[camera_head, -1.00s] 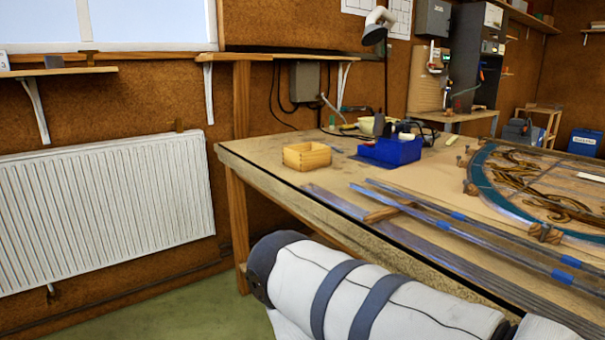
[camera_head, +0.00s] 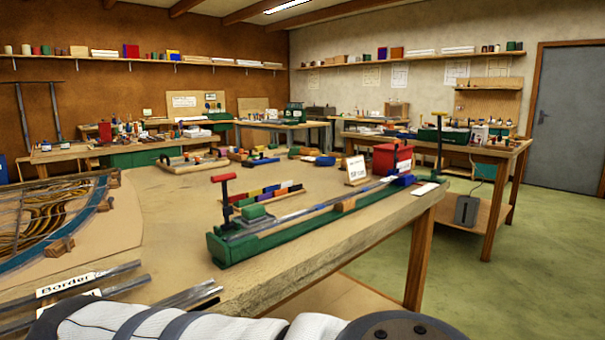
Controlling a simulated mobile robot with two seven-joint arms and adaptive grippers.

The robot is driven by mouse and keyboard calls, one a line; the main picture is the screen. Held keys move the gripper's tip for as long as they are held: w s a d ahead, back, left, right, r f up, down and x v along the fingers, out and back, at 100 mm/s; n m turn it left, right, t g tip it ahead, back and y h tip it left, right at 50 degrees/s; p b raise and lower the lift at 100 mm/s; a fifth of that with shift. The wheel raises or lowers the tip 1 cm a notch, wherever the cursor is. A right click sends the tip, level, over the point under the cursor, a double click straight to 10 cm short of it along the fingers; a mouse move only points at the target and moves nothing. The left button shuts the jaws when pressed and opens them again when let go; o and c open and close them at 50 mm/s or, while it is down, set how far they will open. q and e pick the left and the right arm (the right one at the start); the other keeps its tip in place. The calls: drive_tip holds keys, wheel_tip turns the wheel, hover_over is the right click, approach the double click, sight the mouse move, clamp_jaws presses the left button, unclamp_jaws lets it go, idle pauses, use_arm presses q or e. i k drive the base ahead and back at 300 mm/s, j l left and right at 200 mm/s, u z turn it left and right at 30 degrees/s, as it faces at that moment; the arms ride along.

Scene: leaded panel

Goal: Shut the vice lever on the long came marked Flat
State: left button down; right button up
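A long green vice bed (camera_head: 310,222) lies along the right edge of the near bench. A red T-shaped lever (camera_head: 224,190) stands upright at its near end. A grey strip of came (camera_head: 310,209) lies along the bed; I read no Flat mark on it. A yellow-topped upright handle (camera_head: 440,130) shows near the far end; I cannot tell whether it belongs to this vice. Grey cames lie at the lower left, one with a label reading Border (camera_head: 72,284); a second label below it is partly hidden. Neither gripper shows; only my white arm crosses the bottom.
The leaded panel (camera_head: 50,218) lies on the left of the bench. A rack of coloured blocks (camera_head: 265,197), a red box (camera_head: 392,158) and a small sign card (camera_head: 355,170) stand behind the vice. Open green floor (camera_head: 480,290) lies to the right, beyond the bench edge.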

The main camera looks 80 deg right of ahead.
sight(228, 210)
drive_tip(key=z, duration=2.5)
